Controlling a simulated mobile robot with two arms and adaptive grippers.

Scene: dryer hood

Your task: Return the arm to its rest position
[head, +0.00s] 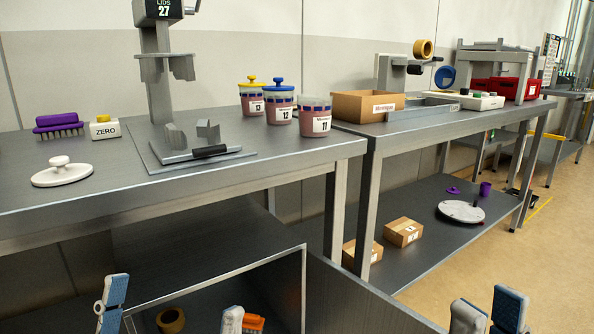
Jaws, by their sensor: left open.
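My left gripper (172,307) is at the bottom left, its two blue-and-grey fingers wide apart. It is open with nothing between the fingertips, in front of the open grey compartment under the near table. My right gripper (488,312) is at the bottom right, its two fingertips close to each other over the floor. The picture edge cuts off its lower part, so its opening is unclear; no held object shows. Both arms are mostly out of view.
The grey compartment (304,262) holds a yellow tape roll (171,321) and an orange item (253,323). The near table (217,184) carries jars, a press, a purple brush and a white lid. Cardboard boxes (403,232) sit on the lower shelf.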

